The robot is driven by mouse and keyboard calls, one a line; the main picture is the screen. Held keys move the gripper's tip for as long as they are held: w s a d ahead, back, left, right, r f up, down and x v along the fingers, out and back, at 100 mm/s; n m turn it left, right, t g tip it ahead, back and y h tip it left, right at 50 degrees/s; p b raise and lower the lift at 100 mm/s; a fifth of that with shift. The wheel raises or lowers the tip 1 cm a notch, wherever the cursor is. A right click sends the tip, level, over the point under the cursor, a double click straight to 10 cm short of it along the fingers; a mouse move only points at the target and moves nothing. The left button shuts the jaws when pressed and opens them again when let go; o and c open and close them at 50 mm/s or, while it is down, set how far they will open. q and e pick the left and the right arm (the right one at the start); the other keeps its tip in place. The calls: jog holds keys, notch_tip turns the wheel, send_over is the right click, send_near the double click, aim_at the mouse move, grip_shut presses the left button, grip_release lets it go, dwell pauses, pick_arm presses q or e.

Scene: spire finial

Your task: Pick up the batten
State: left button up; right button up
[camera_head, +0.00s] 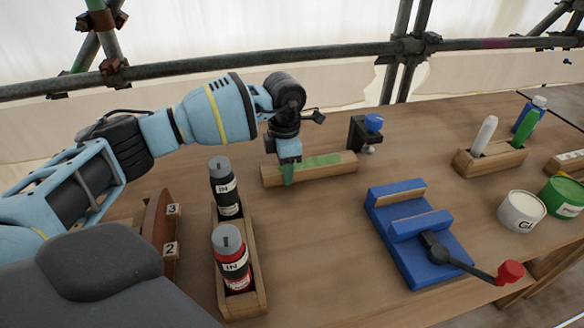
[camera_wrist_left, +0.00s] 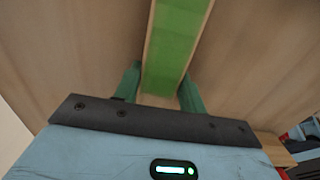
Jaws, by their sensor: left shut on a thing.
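The batten (camera_head: 335,168) is a wooden bar with a green strip on top, lying level at the back middle of the table. My left gripper (camera_head: 288,174) reaches down over its left part with green fingers. In the left wrist view the batten (camera_wrist_left: 175,50) runs between the two fingers (camera_wrist_left: 162,92), one on each side, and they are shut on it. I cannot tell whether the batten touches the table or is slightly above it. My right gripper is not in view.
A clamp with a blue knob (camera_head: 372,123) stands just behind the batten's right end. A blue vise (camera_head: 420,262) with a red-tipped handle is front right. A wooden rack (camera_head: 242,302) holds two bottles at front left. Pots (camera_head: 521,211) and a marker holder (camera_head: 490,161) stand right.

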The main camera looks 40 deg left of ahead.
pick_arm(q)
notch_tip(320, 180, up, 18)
jog(key=shift+p, duration=0.3)
jog(key=shift+f, duration=0.15)
dwell(0.4)
